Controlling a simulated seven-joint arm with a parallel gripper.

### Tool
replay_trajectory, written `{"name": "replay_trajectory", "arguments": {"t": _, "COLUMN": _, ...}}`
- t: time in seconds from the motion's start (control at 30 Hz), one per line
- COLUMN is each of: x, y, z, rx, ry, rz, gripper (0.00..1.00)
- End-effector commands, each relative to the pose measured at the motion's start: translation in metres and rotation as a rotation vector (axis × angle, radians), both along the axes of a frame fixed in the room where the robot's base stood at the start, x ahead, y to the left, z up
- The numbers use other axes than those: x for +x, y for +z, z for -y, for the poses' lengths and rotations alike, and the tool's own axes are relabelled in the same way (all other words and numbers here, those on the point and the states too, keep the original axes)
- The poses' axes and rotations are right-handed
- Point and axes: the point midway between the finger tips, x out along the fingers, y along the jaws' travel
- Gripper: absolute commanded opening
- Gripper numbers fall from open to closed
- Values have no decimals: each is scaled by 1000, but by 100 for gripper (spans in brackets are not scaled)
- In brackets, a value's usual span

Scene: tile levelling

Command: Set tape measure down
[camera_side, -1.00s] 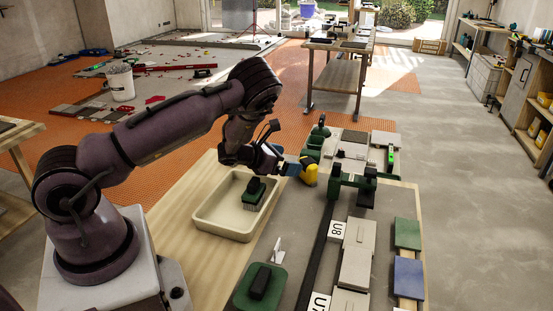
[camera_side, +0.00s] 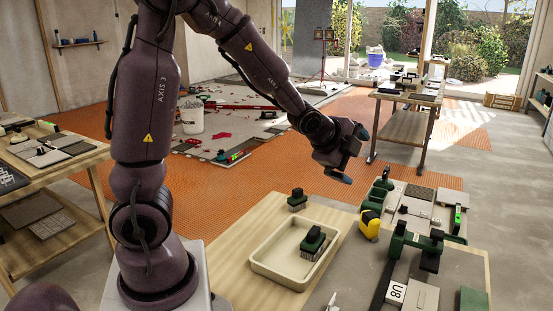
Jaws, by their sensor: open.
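The yellow and black tape measure (camera_side: 370,225) rests on the worktop, right of the cream tray and left of the green clamp-like tools. Nothing holds it. My gripper (camera_side: 338,177) is open and empty, raised above and to the left of the tape measure, clear of it. Its fingers are small and partly dark in this view.
A cream tray (camera_side: 263,263) holds a green-handled brush (camera_side: 313,240). A second green brush (camera_side: 297,198) stands behind the tray. Green tools (camera_side: 415,241) and a tile marked U8 (camera_side: 397,291) lie right. Bare wood (camera_side: 235,236) is free left of the tray.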

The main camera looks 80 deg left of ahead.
Motion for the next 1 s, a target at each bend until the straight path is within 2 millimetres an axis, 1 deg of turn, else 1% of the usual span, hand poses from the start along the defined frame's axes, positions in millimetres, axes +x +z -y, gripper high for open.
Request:
{"name": "replay_trajectory", "arguments": {"t": 0.03, "x": -14, "y": 18, "z": 16, "rx": -119, "ry": 65, "rz": 13, "gripper": 98}}
{"name": "replay_trajectory", "arguments": {"t": 0.07, "x": -23, "y": 26, "z": 25, "rx": -190, "ry": 107, "rz": 10, "gripper": 98}}
{"name": "replay_trajectory", "arguments": {"t": 0.1, "x": -36, "y": 35, "z": 38, "rx": -285, "ry": 164, "rz": 2, "gripper": 98}}
{"name": "replay_trajectory", "arguments": {"t": 0.17, "x": -58, "y": 48, "z": 57, "rx": -418, "ry": 249, "rz": -16, "gripper": 98}}
{"name": "replay_trajectory", "arguments": {"t": 0.2, "x": -74, "y": 55, "z": 69, "rx": -499, "ry": 305, "rz": -30, "gripper": 98}}
{"name": "replay_trajectory", "arguments": {"t": 0.27, "x": -99, "y": 64, "z": 86, "rx": -608, "ry": 390, "rz": -56, "gripper": 98}}
{"name": "replay_trajectory", "arguments": {"t": 0.3, "x": -115, "y": 69, "z": 97, "rx": -669, "ry": 446, "rz": -76, "gripper": 98}}
{"name": "replay_trajectory", "arguments": {"t": 0.4, "x": -153, "y": 76, "z": 117, "rx": -787, "ry": 570, "rz": -117, "gripper": 98}}
{"name": "replay_trajectory", "arguments": {"t": 0.5, "x": -181, "y": 77, "z": 130, "rx": -856, "ry": 669, "rz": -150, "gripper": 98}}
{"name": "replay_trajectory", "arguments": {"t": 0.6, "x": -197, "y": 77, "z": 136, "rx": -890, "ry": 729, "rz": -169, "gripper": 98}}
{"name": "replay_trajectory", "arguments": {"t": 0.67, "x": -201, "y": 77, "z": 138, "rx": -900, "ry": 748, "rz": -175, "gripper": 98}}
{"name": "replay_trajectory", "arguments": {"t": 1.0, "x": -203, "y": 77, "z": 138, "rx": -903, "ry": 757, "rz": -177, "gripper": 98}}
